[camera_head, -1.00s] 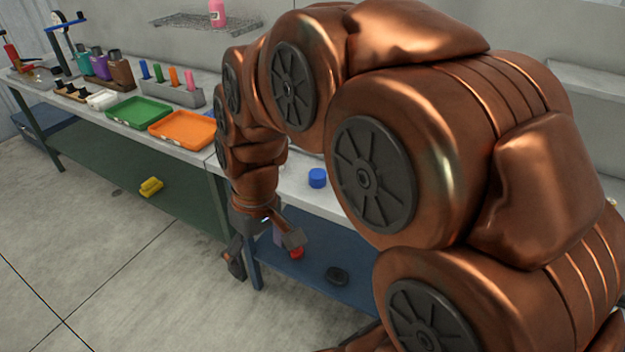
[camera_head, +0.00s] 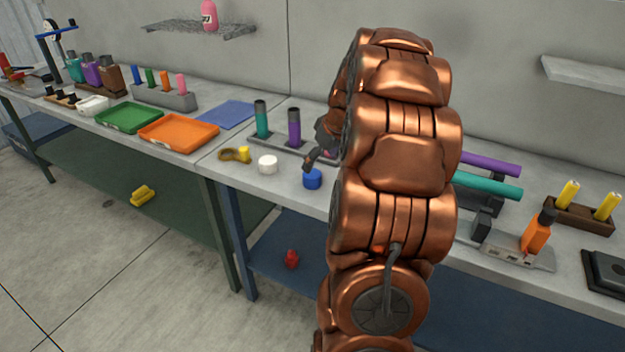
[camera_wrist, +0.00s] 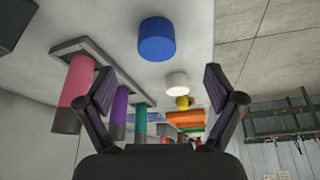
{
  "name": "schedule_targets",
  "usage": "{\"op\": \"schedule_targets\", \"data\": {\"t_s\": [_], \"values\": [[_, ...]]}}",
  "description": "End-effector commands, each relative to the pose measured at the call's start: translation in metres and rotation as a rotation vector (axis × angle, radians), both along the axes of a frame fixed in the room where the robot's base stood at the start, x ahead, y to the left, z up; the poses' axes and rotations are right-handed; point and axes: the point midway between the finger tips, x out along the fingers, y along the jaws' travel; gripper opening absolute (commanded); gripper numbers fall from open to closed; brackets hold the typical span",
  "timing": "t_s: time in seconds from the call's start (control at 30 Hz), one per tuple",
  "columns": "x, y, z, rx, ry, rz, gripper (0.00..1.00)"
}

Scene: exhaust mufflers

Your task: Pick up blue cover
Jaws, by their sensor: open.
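The blue cover (camera_head: 312,179) is a short round cylinder standing on the workbench, left of my arm in the head view. In the wrist view the blue cover (camera_wrist: 157,40) shows above the space between my fingers, apart from them. My gripper (camera_wrist: 160,88) is open and empty, with both fingers spread. In the head view my gripper (camera_head: 316,158) is just above and behind the blue cover, partly hidden by my arm.
A white cap (camera_head: 268,164) and a yellow part (camera_head: 236,154) stand left of the cover. A rack holds a teal tube (camera_head: 262,118) and a purple tube (camera_head: 294,127) behind it. Orange (camera_head: 178,133) and green (camera_head: 129,117) trays lie farther left. Bare bench lies in front of the cover.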

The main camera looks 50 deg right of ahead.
Motion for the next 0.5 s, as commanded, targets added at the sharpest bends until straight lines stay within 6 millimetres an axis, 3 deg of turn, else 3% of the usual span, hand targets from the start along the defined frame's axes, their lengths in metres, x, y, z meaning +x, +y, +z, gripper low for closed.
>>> {"op": "schedule_targets", "data": {"t_s": [0.5], "values": [[0.016,-0.002,-0.036,0.004,0.004,0.002,0.92]]}}
